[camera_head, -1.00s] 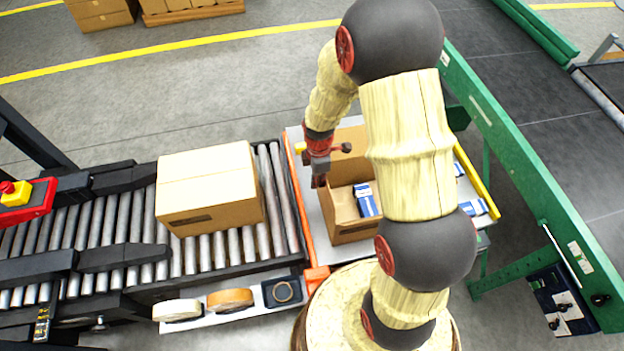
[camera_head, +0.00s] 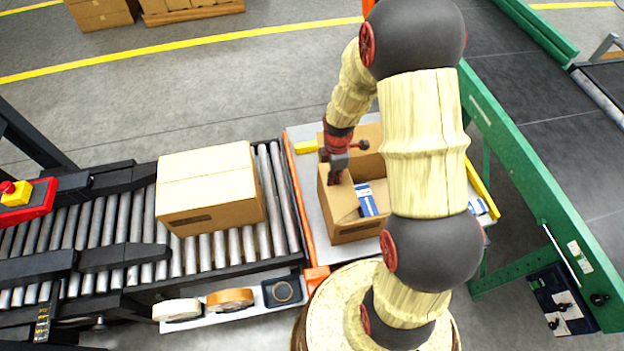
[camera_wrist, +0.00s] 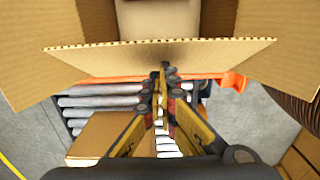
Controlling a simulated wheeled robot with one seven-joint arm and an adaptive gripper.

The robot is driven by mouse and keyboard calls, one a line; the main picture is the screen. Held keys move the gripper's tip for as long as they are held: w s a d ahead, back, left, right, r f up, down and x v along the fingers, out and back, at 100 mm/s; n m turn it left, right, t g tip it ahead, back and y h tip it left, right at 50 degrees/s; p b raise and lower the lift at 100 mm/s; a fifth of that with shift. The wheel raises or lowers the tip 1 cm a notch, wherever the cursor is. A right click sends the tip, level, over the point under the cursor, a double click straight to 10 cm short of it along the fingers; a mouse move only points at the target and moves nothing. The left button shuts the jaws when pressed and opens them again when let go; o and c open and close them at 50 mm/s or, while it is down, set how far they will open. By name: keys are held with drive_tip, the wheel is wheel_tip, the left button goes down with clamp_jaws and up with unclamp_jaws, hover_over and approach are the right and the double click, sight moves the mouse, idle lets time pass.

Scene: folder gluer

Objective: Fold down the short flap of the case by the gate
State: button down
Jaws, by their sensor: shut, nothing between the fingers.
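The open brown case (camera_head: 352,232) stands on the grey table (camera_head: 312,222) beside the roller conveyor, with a blue-and-white carton (camera_head: 367,199) inside. Its short flap (camera_head: 338,200) is on the left side, towards the conveyor. In the wrist view the flap (camera_wrist: 110,60) spans the picture with its corrugated free edge up, between two wider side flaps (camera_wrist: 25,50). My gripper (camera_head: 336,182) is shut and empty at this flap. Its fingertips (camera_wrist: 163,72) overlap the flap's outer face, with a dark shadow there; I cannot tell whether they touch. My arm hides the case's right part.
A closed carton (camera_head: 208,188) sits on the roller conveyor (camera_head: 275,200) to the left. Tape rolls (camera_head: 230,299) lie on a shelf at the front. A green-framed conveyor (camera_head: 530,200) runs along the right. A yellow block (camera_head: 305,147) lies at the table's back left.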

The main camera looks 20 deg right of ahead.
sight(347, 176)
drive_tip(key=shift+d, duration=0.15)
drive_tip(key=shift+s+d+f+b, duration=0.15)
drive_tip(key=shift+d+f, duration=0.1)
drive_tip(key=shift+d, duration=0.35)
drive_tip(key=shift+s+d+f+b, duration=0.15)
drive_tip(key=shift+d+f, duration=0.1)
drive_tip(key=shift+d, duration=0.35)
drive_tip(key=shift+w, duration=0.1)
drive_tip(key=shift+s+d+f+b, duration=0.25)
drive_tip(key=shift+d+f+b, duration=0.3)
drive_tip(key=shift+d+f, duration=0.35)
drive_tip(key=shift+d, duration=0.1)
drive_tip(key=shift+s+d+f+b, duration=0.1)
drive_tip(key=shift+d+f+b, duration=0.5)
drive_tip(key=shift+f, duration=0.25)
drive_tip(key=shift+r, duration=0.1)
